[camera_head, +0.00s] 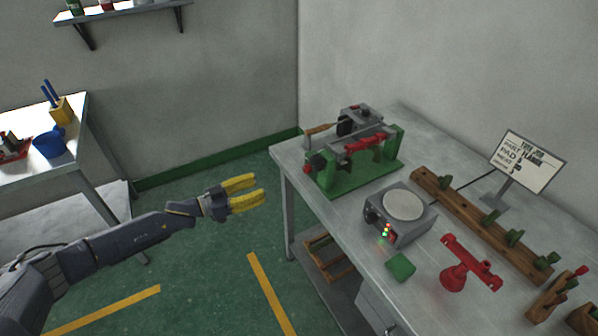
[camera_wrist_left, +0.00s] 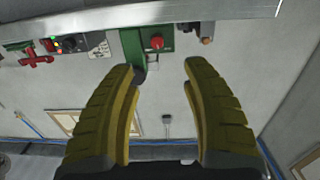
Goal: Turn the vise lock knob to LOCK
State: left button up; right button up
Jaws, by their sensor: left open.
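A bench machine with a green frame (camera_head: 350,182) and red and grey parts stands at the table's far left corner. A small red knob (camera_head: 307,168) sits on its left end. I cannot read any LOCK marking. My left gripper (camera_head: 262,188) is open and empty, left of the table and apart from the machine. Its yellow fingers (camera_wrist_left: 160,72) are spread in the wrist view. My right gripper is not in view.
On the metal table (camera_head: 342,225) stand a grey round-topped device (camera_head: 402,208), a green block (camera_head: 400,267), a red stand (camera_head: 455,280), a wooden rack (camera_head: 475,218) and a sign (camera_head: 527,160). Open floor (camera_head: 215,265) lies below my left arm.

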pick_arm(q)
jog(key=n, duration=0.3)
send_near(304, 170)
jog(key=x, duration=1)
jog(key=shift+d, duration=0.1)
grip_shut()
dwell(0.5)
